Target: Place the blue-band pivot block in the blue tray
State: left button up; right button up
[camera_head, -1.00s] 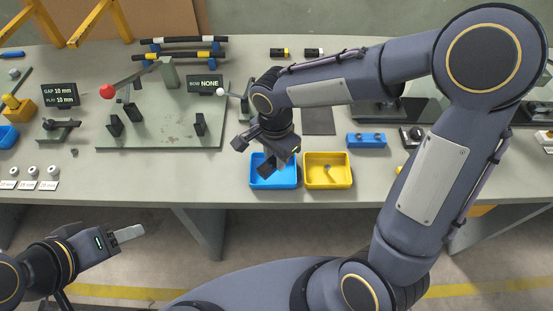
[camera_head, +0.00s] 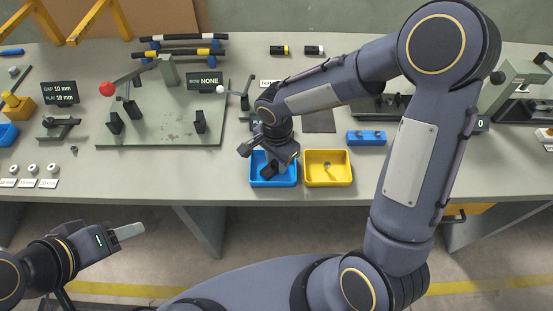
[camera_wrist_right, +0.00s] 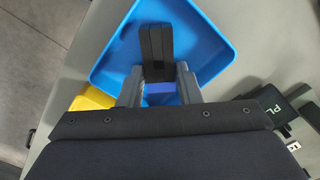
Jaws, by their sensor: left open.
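The blue-band pivot block (camera_wrist_right: 156,45) is dark, with a blue patch near its base, and sits between the fingers of my right gripper (camera_wrist_right: 160,85) in the right wrist view. My right gripper (camera_head: 272,165) points down over the blue tray (camera_head: 259,182) in the head view, with the block low inside the tray's outline. I cannot tell whether the block touches the floor of the tray. The blue tray (camera_wrist_right: 105,72) also lies around the block in the wrist view. My left gripper (camera_head: 128,231) is open and empty, in front of the bench at lower left.
A yellow tray (camera_head: 341,183) with a small grey part stands right beside the blue tray. A blue block with holes (camera_head: 366,138) lies behind it. A green fixture plate (camera_head: 160,142) with levers is at left. The bench front edge is close to the trays.

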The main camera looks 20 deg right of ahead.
aim_at(277, 164)
jog(key=o, duration=0.3)
jog(key=shift+r, duration=0.1)
notch_tip(277, 164, up, 12)
jog(key=shift+s+d+r+n+t+y, duration=0.8)
jog(key=shift+s+d+n, duration=0.75)
jog(key=shift+s, duration=1.25)
jog(key=shift+s+d+r+n+t+y, duration=0.35)
jog(key=shift+s+d+n+t, duration=0.75)
jog(key=shift+s+n, duration=1.35)
jog(key=shift+s+d+r+n+t+y, duration=0.4)
jog(key=shift+s+d+n+t+y, duration=0.7)
jog(key=shift+s, duration=2.1)
jog(key=shift+d+h, duration=0.3)
jog(key=shift+h, duration=0.05)
